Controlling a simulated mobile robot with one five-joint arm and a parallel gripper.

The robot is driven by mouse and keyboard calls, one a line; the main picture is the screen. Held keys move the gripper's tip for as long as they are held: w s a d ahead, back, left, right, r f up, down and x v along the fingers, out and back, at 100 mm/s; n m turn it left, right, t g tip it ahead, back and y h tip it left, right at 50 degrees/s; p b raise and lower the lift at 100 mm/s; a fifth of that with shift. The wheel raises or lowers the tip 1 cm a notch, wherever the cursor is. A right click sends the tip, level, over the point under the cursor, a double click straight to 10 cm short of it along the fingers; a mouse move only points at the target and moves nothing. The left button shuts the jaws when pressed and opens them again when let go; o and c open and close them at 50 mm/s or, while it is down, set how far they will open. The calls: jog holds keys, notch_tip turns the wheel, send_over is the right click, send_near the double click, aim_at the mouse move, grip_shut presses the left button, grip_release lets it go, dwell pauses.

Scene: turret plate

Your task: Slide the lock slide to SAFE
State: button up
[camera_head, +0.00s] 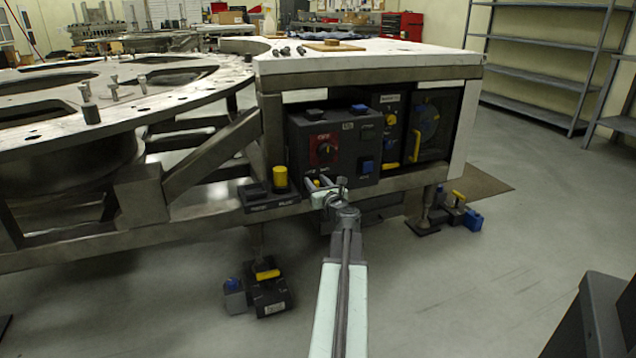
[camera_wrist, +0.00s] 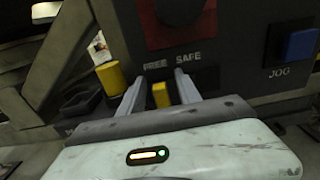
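The lock slide (camera_wrist: 161,95) is a small yellow tab low on the dark control box (camera_head: 345,150). In the wrist view it is under the word FREE; the word SAFE is to its right. My gripper (camera_wrist: 161,77) is open, with one finger on each side of the tab. A gap seems to show on both sides, but I cannot tell whether either finger touches it. In the head view my gripper (camera_head: 320,184) is at the lower left front of the box, and only a little yellow of the tab shows.
A yellow cylinder (camera_head: 280,178) stands just left of my gripper. A red panel with a knob (camera_head: 323,150) is above the slide, and the blue JOG button (camera_head: 366,168) is to the right. The frame's lower beam (camera_head: 400,183) runs underneath. The floor in front is mostly clear.

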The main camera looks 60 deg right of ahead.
grip_shut()
dwell(1.4)
